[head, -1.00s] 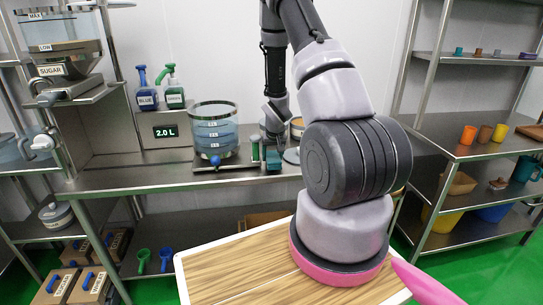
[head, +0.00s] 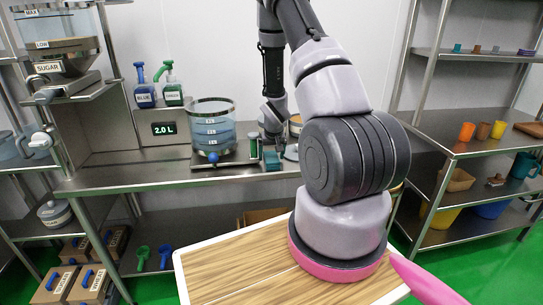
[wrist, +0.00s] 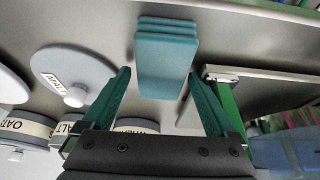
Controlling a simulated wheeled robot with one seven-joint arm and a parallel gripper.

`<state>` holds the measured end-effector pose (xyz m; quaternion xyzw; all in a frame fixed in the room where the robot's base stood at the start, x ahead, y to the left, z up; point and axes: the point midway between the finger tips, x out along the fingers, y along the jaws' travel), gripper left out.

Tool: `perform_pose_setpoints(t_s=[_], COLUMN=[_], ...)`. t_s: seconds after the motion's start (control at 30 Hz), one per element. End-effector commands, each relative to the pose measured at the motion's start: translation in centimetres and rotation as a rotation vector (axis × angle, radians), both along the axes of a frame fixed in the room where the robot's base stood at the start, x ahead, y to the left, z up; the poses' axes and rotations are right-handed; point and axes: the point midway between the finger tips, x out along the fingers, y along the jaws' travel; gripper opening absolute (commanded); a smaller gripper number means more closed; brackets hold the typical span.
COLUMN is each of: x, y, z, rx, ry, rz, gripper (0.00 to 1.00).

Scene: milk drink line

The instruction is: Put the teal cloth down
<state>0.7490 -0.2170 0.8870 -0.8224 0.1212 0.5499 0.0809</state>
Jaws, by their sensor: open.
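The teal cloth (head: 272,163) lies folded on the steel counter, right of the water tank. In the wrist view the cloth (wrist: 167,62) shows as a stacked, folded pad resting on the counter. My gripper (head: 270,145) is above it, small in the head view and partly behind my arm. In the wrist view the two green fingers of my gripper (wrist: 158,76) are spread apart, with visible gaps to the cloth's sides. The cloth lies just beyond and between the fingertips, and nothing is held.
A clear water tank (head: 212,125) stands left of the cloth. A green-edged object (wrist: 225,100) is close to one finger in the wrist view. Round white lids (wrist: 75,75) and labelled jars (wrist: 25,130) are on the other side. A wooden-topped surface (head: 235,278) is in front.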

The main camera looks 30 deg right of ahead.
Motion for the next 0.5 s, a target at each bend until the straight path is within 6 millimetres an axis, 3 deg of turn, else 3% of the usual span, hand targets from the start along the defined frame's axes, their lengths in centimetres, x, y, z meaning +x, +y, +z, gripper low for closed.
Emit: perform_pose_setpoints(t_s=[0.17,0.5], x=[-0.2,-3.2], y=[0.2,0.9], z=[1.6,7.6], rx=[0.001,0.001], ry=[-0.003,-0.005], rz=[0.003,0.002], gripper=[0.99,0.99])
